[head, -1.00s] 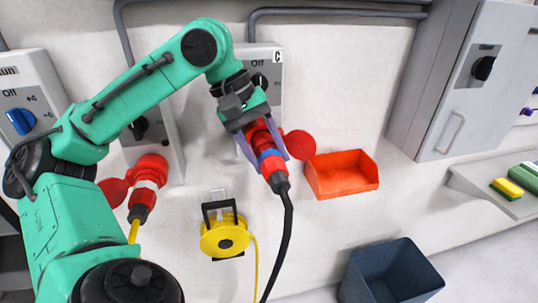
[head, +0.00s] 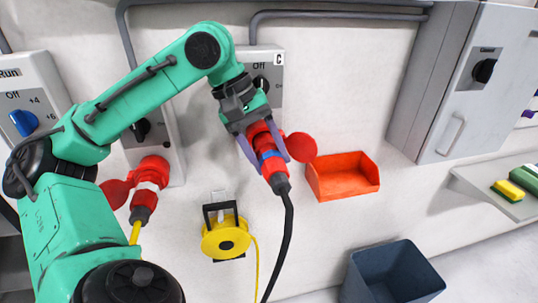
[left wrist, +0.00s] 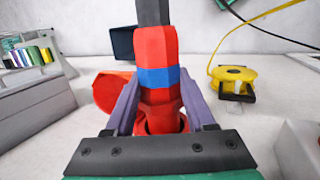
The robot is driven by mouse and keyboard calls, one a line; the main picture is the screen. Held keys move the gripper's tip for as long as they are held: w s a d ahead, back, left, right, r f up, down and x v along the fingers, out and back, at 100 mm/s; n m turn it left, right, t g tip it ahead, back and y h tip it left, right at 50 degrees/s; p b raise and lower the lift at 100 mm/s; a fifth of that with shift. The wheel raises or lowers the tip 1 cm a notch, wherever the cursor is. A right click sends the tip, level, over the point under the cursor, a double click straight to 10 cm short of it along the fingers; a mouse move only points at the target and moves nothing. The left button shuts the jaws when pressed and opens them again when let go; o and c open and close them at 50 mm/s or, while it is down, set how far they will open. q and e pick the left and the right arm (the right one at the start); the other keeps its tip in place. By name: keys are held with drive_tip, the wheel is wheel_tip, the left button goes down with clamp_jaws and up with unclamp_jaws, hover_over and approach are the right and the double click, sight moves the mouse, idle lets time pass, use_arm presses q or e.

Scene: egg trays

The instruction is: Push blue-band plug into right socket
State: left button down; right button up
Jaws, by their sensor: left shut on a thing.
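The red plug with the blue band (head: 276,172) is between the fingers of my left gripper (head: 263,156), which is shut on it. Its black cable hangs down from its rear end. In the left wrist view the plug (left wrist: 156,52) stands between the two purple fingers (left wrist: 158,102), its front end at the red right socket (left wrist: 180,123). How deep it sits in the socket is hidden by the gripper. The socket's round red lid (head: 301,146) is swung open to the right. My right gripper is not in view.
The left socket holds a red plug with a white band (head: 146,187) and a yellow cable. A yellow cable reel (head: 224,240) hangs below. An orange bin (head: 343,184) is right of the lid, and a grey cabinet (head: 432,100) stands further right. A dark bin (head: 395,280) is below.

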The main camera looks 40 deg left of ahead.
sight(263, 141)
use_arm(q)
drive_tip(key=shift+w+a+p, duration=0.3)
drive_tip(key=shift+w+a, duration=0.15)
drive_tip(key=shift+a, duration=0.2)
drive_tip(key=shift+w+a+r+p, duration=0.15)
drive_tip(key=shift+w+a+p, duration=0.4)
drive_tip(key=shift+a, duration=0.2)
idle(1.4)
drive_tip(key=c, duration=1.1)
unclamp_jaws()
drive_tip(key=shift+a, duration=0.1)
drive_tip(key=o, duration=0.9)
drive_tip(key=shift+o, duration=0.2)
drive_tip(key=p+v, duration=0.6)
drive_tip(key=v, duration=0.8)
drive_tip(key=shift+a+p, duration=0.2)
drive_tip(key=shift+p, duration=0.1)
drive_tip(key=shift+s+r, duration=0.1)
drive_tip(key=shift+s, duration=0.05)
